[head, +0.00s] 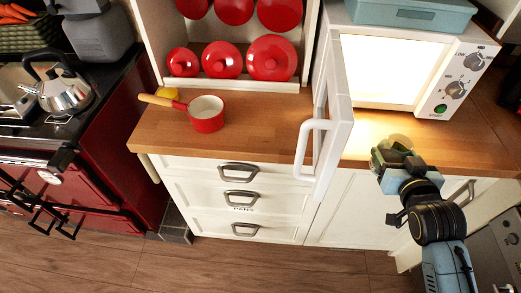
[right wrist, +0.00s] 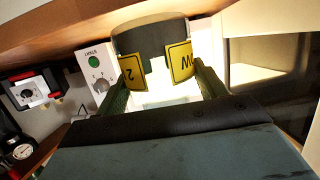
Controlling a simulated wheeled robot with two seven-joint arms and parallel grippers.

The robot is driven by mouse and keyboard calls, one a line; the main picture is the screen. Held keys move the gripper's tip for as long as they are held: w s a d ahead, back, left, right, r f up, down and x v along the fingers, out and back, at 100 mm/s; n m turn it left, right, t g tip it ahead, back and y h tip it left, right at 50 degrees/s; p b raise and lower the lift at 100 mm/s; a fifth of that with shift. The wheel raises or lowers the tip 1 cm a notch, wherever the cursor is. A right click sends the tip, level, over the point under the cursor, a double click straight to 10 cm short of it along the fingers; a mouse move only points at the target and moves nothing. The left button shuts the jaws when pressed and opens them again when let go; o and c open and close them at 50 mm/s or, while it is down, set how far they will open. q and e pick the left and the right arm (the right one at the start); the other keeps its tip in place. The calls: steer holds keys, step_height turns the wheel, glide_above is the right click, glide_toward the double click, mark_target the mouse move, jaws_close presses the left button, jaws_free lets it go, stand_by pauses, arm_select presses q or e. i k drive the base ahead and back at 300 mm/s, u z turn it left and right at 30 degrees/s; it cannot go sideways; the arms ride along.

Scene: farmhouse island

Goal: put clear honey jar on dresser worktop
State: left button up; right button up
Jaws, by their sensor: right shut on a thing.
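The clear honey jar (head: 400,139) shows in the head view as a small, see-through round shape at the right part of the wooden dresser worktop (head: 268,137), in front of the lit microwave. My right gripper (head: 393,156) is shut on it and hides much of it. In the right wrist view the jar (right wrist: 155,36) is a dark grey, rounded shape between the two fingers of my right gripper (right wrist: 158,68), which carry yellow labels. Brown wood lies just beyond it there. I cannot tell whether the jar touches the worktop. My left gripper is not in view.
The microwave (head: 455,75) stands behind. A red saucepan (head: 207,116) sits at the left, with clear worktop between it and the door.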

mark_target(262, 124)
steer(key=z, duration=0.1)
steer(key=k, duration=0.3)
steer(key=z, duration=1.55)
steer(key=k, duration=0.95)
steer(key=u, duration=1.9)
steer(key=i, duration=1)
steer(key=u, duration=0.1)
